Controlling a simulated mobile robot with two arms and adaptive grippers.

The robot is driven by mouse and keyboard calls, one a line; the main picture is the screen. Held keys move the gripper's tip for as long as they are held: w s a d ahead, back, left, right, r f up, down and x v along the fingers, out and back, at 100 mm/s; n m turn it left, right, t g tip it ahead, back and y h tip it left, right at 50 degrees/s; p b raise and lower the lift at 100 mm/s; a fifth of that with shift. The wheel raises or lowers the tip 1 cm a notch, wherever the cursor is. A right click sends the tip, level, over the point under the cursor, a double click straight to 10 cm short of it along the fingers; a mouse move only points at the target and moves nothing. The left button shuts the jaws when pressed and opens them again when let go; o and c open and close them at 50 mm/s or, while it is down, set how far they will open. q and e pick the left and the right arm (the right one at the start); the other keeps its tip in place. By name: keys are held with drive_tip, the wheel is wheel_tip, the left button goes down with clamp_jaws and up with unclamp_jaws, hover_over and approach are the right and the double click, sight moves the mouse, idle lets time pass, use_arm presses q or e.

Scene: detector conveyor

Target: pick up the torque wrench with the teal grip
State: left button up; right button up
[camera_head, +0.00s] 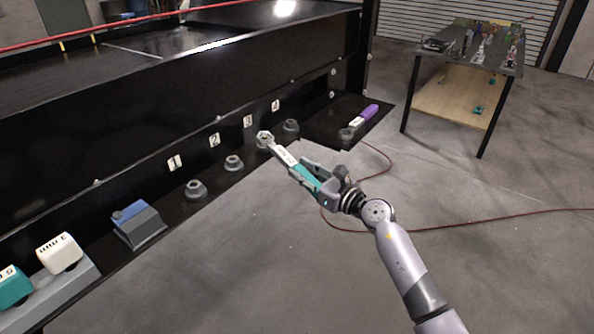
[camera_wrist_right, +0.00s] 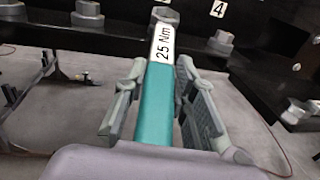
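The torque wrench with the teal grip (camera_head: 306,177) reaches out from the dark ledge over the floor. Its metal head (camera_head: 264,139) is at a bolt near label 3; whether it touches is unclear. My right gripper (camera_head: 309,174) has one finger on each side of the wrench, with narrow gaps showing beside the grip in the wrist view (camera_wrist_right: 163,90). It looks open around it. My left gripper is not in view.
Several bolts (camera_head: 195,190) stand on the ledge left of the wrench. A purple-grip wrench (camera_head: 363,117) lies on the platform at the far end. A tool table (camera_head: 458,48) stands back right. A red cable (camera_head: 480,222) crosses otherwise clear floor.

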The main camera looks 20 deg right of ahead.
clamp_jaws()
drive_tip(key=shift+r, duration=0.1)
idle(0.4)
